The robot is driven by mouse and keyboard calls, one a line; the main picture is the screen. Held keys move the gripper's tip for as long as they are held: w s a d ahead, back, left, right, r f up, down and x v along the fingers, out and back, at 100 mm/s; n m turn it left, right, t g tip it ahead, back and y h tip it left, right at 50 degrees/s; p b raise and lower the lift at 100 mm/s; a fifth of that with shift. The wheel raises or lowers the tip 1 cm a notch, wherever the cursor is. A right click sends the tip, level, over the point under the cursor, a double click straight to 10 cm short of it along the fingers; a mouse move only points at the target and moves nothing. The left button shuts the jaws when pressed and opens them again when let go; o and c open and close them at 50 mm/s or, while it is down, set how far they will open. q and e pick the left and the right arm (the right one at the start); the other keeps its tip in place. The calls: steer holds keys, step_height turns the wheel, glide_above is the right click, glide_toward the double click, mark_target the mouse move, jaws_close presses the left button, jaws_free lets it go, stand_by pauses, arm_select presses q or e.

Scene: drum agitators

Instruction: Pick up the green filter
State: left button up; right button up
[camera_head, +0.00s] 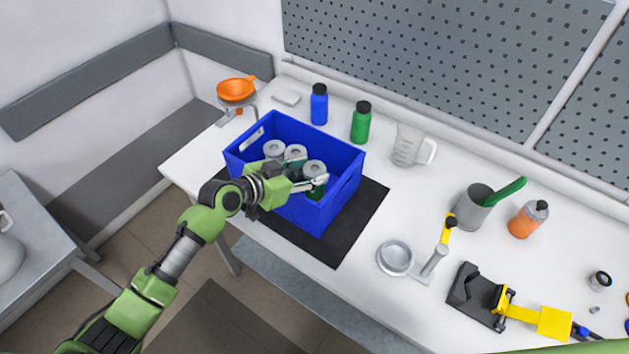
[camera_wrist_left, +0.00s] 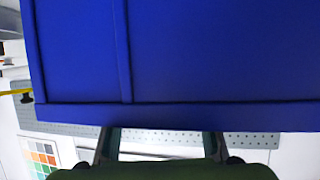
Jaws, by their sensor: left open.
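In the head view, several canisters with grey round tops stand in a blue crate (camera_head: 332,208). The nearest one, the green filter (camera_head: 317,193), shows a dark green body below its grey top (camera_head: 314,167). My left gripper (camera_head: 318,184) reaches over the crate's near left wall. Its open fingers are at this filter, partly covering it; I cannot tell whether they touch it. In the left wrist view, a blue crate wall (camera_wrist_left: 200,60) fills most of the picture, and a dark green shape lies at the bottom edge. My right gripper is not in view.
The crate stands on a black mat (camera_head: 372,202) on a white table. Behind it are a blue bottle (camera_head: 319,104), a green bottle (camera_head: 361,124) and a clear jug (camera_head: 407,148). A metal dish (camera_head: 395,258) and a yellow-black tool (camera_head: 482,297) lie to the right.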

arm_select(q)
steer(key=c, duration=1.1)
steer(key=shift+r, duration=0.1)
